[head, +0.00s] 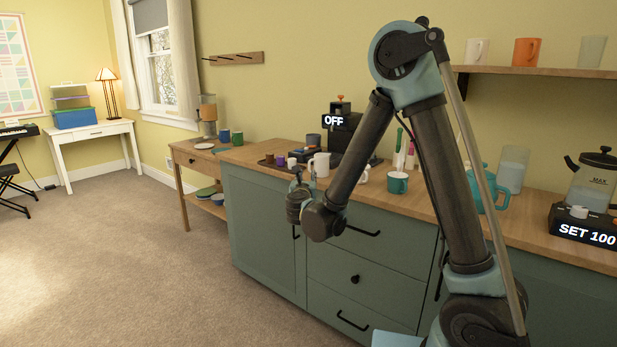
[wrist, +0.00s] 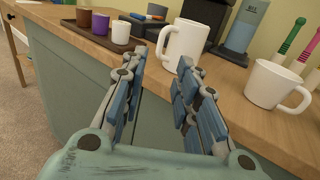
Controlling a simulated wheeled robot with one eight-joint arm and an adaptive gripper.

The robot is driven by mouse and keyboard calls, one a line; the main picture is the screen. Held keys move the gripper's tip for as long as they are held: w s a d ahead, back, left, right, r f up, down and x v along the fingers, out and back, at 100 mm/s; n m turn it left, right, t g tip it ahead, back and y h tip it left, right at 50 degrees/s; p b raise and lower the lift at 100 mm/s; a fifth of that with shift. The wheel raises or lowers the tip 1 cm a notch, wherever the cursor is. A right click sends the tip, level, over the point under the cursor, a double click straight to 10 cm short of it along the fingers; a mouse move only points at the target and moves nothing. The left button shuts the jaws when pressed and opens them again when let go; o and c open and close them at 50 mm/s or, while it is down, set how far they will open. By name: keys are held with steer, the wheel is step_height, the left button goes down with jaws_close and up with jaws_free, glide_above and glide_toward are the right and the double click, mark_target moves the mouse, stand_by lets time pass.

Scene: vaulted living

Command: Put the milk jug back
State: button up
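A tall white jug with a side handle (wrist: 186,42) stands upright on the wooden counter in the wrist view, just beyond my fingertips; it also shows in the head view (head: 320,164). I take it for the milk jug, as no label shows. My gripper (wrist: 162,62) is open and empty, its two fingers apart, in front of the counter edge and short of the jug. In the head view my gripper (head: 299,187) is at the counter's front, partly hidden by my wrist.
A dark tray (wrist: 66,24) with small brown, purple and white cups is left of the jug. A white mug (wrist: 270,84) stands to its right. The coffee machine (head: 341,138) is behind. A teal mug (head: 397,183) and teapot (head: 484,190) stand farther right.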

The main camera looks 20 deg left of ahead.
steer(key=shift+s+d, duration=0.25)
steer(key=shift+s, duration=0.95)
steer(key=w+d+r+n+y, duration=0.3)
steer(key=d+r+n+y, duration=0.2)
steer(key=r+n, duration=0.45)
steer(key=s+d+r+n+g+y, duration=0.25)
steer(key=d+n, duration=0.45)
steer(key=n, duration=0.4)
steer(key=s+d+f+n+g+h, duration=0.3)
steer(key=s+d+f, duration=0.4)
steer(key=d, duration=0.5)
steer(key=s+d+f+n+g+h, duration=0.4)
steer(key=s+d+f+n+g, duration=0.1)
steer(key=s+d, duration=0.7)
steer(key=s+d+f+n+g+h, duration=0.4)
steer(key=s+d+f, duration=0.5)
steer(key=d, duration=0.3)
steer(key=shift+s+d+f+n+g, duration=0.15)
steer(key=shift+d+f+n+g, duration=0.3)
steer(key=shift+n, duration=0.3)
steer(key=shift+a+f, duration=0.1)
